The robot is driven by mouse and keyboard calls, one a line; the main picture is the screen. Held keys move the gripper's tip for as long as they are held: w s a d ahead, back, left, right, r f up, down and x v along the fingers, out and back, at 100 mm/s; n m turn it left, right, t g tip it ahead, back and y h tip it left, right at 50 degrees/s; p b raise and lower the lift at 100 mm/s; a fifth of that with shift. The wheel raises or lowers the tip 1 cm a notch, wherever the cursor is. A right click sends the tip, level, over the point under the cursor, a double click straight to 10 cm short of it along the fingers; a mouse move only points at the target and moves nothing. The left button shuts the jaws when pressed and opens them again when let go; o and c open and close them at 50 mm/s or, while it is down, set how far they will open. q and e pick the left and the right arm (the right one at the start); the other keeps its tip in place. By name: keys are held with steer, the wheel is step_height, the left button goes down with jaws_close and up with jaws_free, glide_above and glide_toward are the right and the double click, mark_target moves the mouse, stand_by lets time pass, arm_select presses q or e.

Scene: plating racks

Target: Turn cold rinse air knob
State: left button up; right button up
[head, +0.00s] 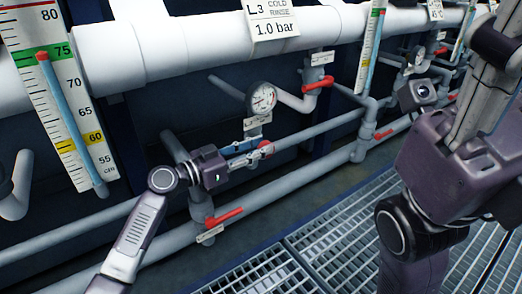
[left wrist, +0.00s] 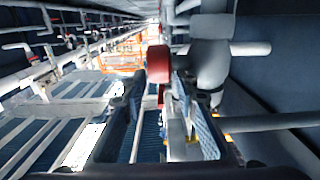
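A red knob (head: 266,148) sits on the pipework below the round gauge (head: 262,98), under the L3 cold rinse sign (head: 270,18). In the head view my left gripper (head: 262,152) reaches in from the left, with its fingers at this knob. In the left wrist view a red handle (left wrist: 158,64) shows between the tips of my left gripper (left wrist: 158,85). The fingers are apart, and contact with the handle is unclear. The small tags are too small to read. My right arm is at the right, with its wrist (head: 418,95) by the far pipes; its fingers are unclear.
Another red handle (head: 317,83) is above right, and a red lever (head: 224,215) is on the pipe below. White pipe (head: 190,40) crosses the top. A level gauge (head: 65,100) stands at the left. Metal grating (head: 265,275) covers the floor.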

arm_select(q)
steer(key=shift+w+d, duration=0.35)
steer(key=shift+d, duration=0.1)
steer(key=shift+c, duration=0.5)
